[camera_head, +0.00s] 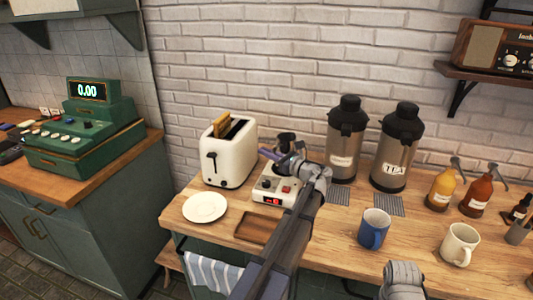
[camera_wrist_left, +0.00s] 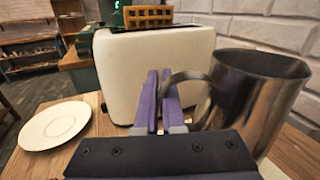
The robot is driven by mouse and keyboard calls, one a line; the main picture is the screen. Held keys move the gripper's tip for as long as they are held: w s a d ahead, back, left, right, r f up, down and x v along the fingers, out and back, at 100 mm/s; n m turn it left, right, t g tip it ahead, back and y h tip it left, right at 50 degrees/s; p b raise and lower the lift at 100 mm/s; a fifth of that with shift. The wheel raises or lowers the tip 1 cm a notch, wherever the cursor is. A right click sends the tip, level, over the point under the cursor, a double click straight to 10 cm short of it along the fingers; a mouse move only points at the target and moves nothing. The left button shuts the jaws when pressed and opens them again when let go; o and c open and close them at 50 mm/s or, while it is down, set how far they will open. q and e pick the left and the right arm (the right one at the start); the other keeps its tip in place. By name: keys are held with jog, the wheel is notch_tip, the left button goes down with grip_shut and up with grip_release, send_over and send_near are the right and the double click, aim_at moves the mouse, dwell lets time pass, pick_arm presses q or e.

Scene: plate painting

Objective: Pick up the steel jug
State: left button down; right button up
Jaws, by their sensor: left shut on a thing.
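The steel jug (camera_wrist_left: 255,95) is a shiny metal vessel with a curved handle at the right of the left wrist view. In the head view the jug (camera_head: 284,139) is small, dark and partly hidden behind my left gripper (camera_head: 270,156). The purple fingers of my left gripper (camera_wrist_left: 158,100) are shut on the jug's handle, with the jug's body to their right. The jug looks upright, over or on a white device (camera_head: 265,196) with a red display. Its base is hidden, so I cannot tell whether it touches the device. Only a grey part of my right arm shows at the bottom.
A cream toaster (camera_head: 228,152) with bread stands close left of the jug. A white plate (camera_head: 204,207) and a wooden tray (camera_head: 252,230) lie in front. Two flasks (camera_head: 343,150), a blue mug (camera_head: 374,229), a cream mug (camera_head: 460,244) and syrup bottles (camera_head: 440,189) stand to the right.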

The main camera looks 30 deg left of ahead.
notch_tip(320, 180, up, 7)
jog(key=p, duration=0.6)
jog(key=shift+r+p, duration=0.15)
jog(key=shift+p, duration=0.2)
